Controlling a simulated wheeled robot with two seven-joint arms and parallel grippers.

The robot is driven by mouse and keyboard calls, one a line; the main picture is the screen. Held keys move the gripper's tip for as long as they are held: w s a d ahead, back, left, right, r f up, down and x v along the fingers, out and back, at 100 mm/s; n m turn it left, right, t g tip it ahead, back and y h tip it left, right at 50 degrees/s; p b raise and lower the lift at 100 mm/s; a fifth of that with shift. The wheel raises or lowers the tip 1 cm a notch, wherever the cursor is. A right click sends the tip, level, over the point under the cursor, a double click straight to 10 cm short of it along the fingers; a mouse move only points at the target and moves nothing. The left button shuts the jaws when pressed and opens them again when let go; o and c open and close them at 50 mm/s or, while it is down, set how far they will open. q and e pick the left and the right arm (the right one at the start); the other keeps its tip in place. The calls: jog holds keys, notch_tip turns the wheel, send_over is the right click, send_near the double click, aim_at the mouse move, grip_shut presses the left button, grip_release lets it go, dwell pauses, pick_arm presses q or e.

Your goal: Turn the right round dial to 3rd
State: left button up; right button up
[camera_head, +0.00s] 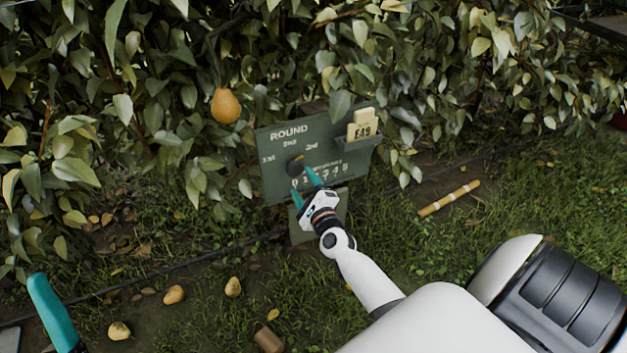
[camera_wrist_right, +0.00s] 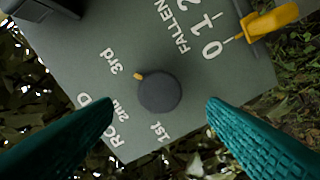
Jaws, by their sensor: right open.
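The round dial (camera_head: 295,167) is a dark grey knob on a green board (camera_head: 268,185) marked ROUND, with 1st, 2nd and 3rd labels around it. In the right wrist view the dial (camera_wrist_right: 160,92) has a small orange mark on its rim, which points toward 3rd. My right gripper (camera_head: 305,187) is open just below the dial in the head view. In the wrist view its teal fingers (camera_wrist_right: 160,108) are spread to either side of the dial, with gaps between. Part of my left gripper (camera_head: 52,312) shows at the lower left; its opening is not visible.
A number scale marked FALLEN (camera_wrist_right: 185,30) has a yellow pointer (camera_wrist_right: 270,20) by the 0. A card holder with an E49 card (camera_head: 362,128) is at the board's right. A pear (camera_head: 226,106) hangs left; fallen pears (camera_head: 174,295) and a striped stick (camera_head: 449,198) lie on the ground.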

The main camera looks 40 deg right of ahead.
pick_arm(q)
jog(key=w+f+g, duration=0.1)
jog(key=w+f+g+y, duration=0.1)
jog(key=w, duration=0.1)
jog(key=shift+d+f+g+p, duration=0.15)
jog(key=shift+f+g+p, duration=0.15)
jog(key=shift+f+p, duration=0.1)
pick_arm(e)
jog(key=v, duration=0.7)
jog(key=shift+s, duration=0.2)
